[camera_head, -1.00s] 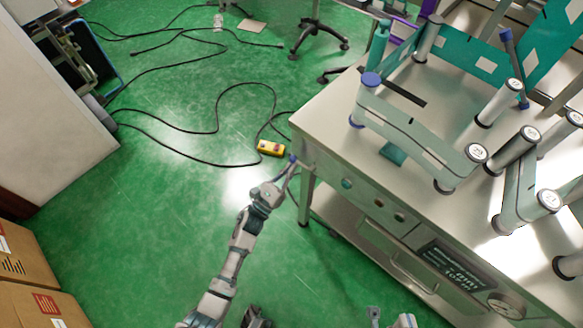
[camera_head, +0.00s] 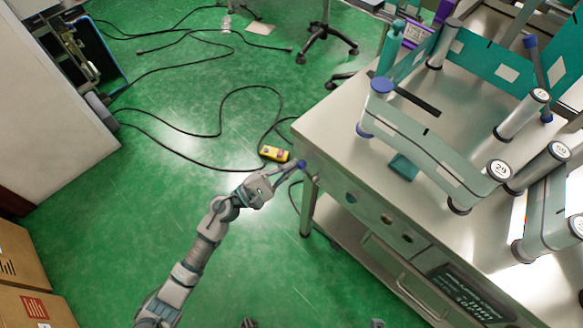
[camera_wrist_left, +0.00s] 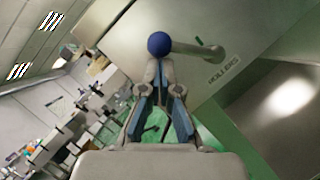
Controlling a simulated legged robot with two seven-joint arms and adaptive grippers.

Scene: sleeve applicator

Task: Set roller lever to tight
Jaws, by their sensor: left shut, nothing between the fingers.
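The roller lever shows in the left wrist view as a pale metal arm (camera_wrist_left: 198,48) with a blue ball knob (camera_wrist_left: 158,43). It sticks out from the machine's side panel beside a "ROLLERS" label (camera_wrist_left: 222,71). In the head view, the blue knob (camera_head: 301,164) is at the machine's near left corner. My left gripper (camera_head: 291,169) is shut and empty, with its fingertips right at the knob. In the left wrist view the gripper (camera_wrist_left: 160,64) lies just below the ball; I cannot tell whether they touch. My right gripper is not in view.
The machine's pale table (camera_head: 340,125) carries several rollers and a teal web (camera_head: 435,140). A yellow control box (camera_head: 274,153) and black cables (camera_head: 215,135) lie on the green floor. Cardboard boxes (camera_head: 22,270) stand at lower left. Open floor surrounds my left arm.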

